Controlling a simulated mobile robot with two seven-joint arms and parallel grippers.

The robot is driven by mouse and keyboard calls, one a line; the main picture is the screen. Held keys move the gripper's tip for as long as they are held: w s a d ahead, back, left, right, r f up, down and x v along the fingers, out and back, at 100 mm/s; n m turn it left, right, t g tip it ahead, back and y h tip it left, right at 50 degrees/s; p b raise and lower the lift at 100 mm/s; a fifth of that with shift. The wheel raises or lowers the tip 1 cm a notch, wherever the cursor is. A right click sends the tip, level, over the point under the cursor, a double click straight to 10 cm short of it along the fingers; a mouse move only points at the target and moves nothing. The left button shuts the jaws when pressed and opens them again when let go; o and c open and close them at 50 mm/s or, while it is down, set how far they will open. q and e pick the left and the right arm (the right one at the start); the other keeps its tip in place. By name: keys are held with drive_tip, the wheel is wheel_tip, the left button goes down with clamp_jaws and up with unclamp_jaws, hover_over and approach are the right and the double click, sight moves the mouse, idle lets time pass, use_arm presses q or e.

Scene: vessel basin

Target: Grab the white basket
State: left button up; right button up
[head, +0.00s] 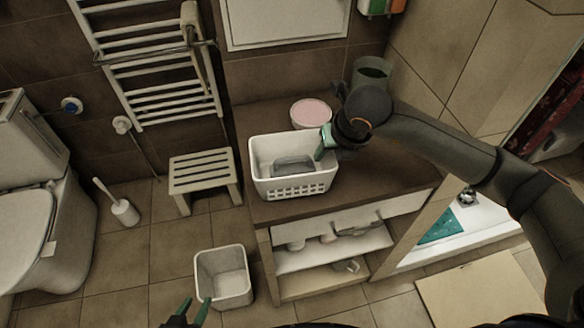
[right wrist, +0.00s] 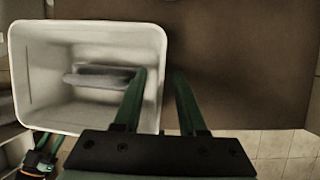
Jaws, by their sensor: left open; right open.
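The white basket (head: 292,188) stands upright on the brown counter and has slots in its front side. It also shows from above in the right wrist view (right wrist: 38,70), with a grey item (right wrist: 98,80) inside. My right gripper (head: 324,146) is open at the basket's right rim. In the right wrist view, one finger of my right gripper (right wrist: 158,104) overlaps the basket's inside and the other lies outside its right wall. I cannot tell whether they touch it. My left gripper (head: 190,314) is open, low at the bottom edge, away from the basket.
The brown counter (head: 385,180) has free room right of the basket. Below are open shelves (head: 325,282), a white bin (head: 224,277) and a slatted stool (head: 203,172).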

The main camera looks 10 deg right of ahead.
drive_tip(key=shift+c, duration=0.4)
clamp_jaws()
idle(1.2)
